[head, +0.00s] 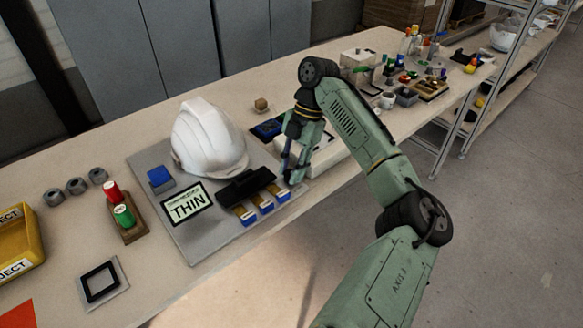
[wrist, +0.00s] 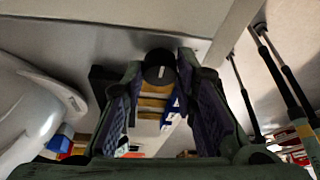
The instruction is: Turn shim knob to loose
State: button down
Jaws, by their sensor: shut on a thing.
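My gripper (head: 292,168) is at the right side of the grey fixture plate (head: 197,240), beside the black block. In the wrist view my gripper (wrist: 162,90) has its two fingers closed around a dark round knob (wrist: 160,68), which carries a small pale mark. I take this to be the shim knob. In the head view the fingers hide the knob. The display (head: 188,204) reads "THIN"; its smaller top line is too small to read. The black block (head: 246,186) stands between the display and my gripper.
A white helmet shell (head: 208,138) sits behind the display and shows in the wrist view (wrist: 30,112). Several blue-and-yellow pieces (head: 265,207) lie before the block. A red and a green cylinder (head: 123,215) stand left. Bench space front right is clear.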

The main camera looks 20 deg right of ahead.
jog(key=c, duration=1.6)
grip_release()
jog(key=shift+o, duration=0.2)
jog(key=shift+r, duration=0.1)
jog(key=v, duration=1.1)
jog(key=shift+r, duration=0.4)
jog(key=shift+d, duration=0.15)
